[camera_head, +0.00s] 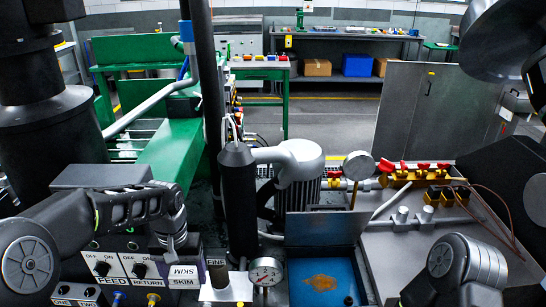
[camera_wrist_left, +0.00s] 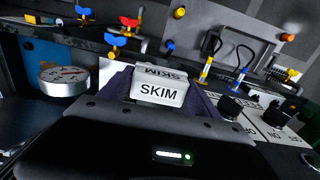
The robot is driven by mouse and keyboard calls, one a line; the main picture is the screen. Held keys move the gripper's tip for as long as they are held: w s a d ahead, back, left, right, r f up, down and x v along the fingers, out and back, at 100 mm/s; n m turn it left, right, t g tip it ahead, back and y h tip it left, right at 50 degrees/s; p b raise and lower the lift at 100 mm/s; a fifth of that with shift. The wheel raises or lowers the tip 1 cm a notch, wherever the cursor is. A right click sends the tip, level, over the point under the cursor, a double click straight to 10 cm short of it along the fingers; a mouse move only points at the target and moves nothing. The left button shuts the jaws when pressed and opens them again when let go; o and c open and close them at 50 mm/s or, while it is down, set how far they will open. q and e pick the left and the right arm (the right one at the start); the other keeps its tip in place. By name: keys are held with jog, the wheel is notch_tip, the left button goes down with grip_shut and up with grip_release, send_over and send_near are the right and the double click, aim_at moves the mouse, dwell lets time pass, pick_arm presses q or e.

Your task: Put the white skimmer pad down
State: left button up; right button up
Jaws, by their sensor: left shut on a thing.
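The white skimmer pad (camera_head: 183,276) is a small block with black SKIM lettering on two faces. It shows at the lower left of the head view and near the middle of the left wrist view (camera_wrist_left: 160,90). My left gripper (camera_head: 176,252) is above it, and its dark purplish fingers (camera_wrist_left: 203,103) stand on both sides of the pad, shut on it. The pad's underside is hidden, so I cannot tell whether it touches anything below. My right arm (camera_head: 468,262) shows at the lower right, but its gripper is out of view.
A control panel with FEED and RETURN knobs (camera_head: 140,270) lies left of the pad. A round gauge (camera_head: 266,272) stands right of it, beside an open blue tank (camera_head: 340,264) with an orange-brown patch. A black post (camera_head: 238,200) rises close by. Red-handled valves (camera_head: 423,168) sit further right.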

pick_arm(q)
jog(key=shift+w+d+r, duration=0.15)
jog(key=shift+w+d, duration=0.35)
jog(key=shift+d, duration=0.8)
jog(key=s+a+f+n+b, duration=0.5)
jog(key=f+b, duration=0.3)
jog(key=b, duration=0.4)
jog(key=s+a+f+n+b, duration=0.5)
jog(key=a+f+n+b, duration=0.2)
jog(key=b, duration=0.5)
notch_tip(320, 180, down, 2)
jog(key=shift+s+f+n+b, duration=0.15)
jog(key=shift+s+n+b, duration=0.15)
jog(key=shift+n, duration=0.4)
jog(key=shift+f, duration=0.1)
jog(key=shift+f+b, duration=0.55)
jog(key=shift+f, duration=1.9)
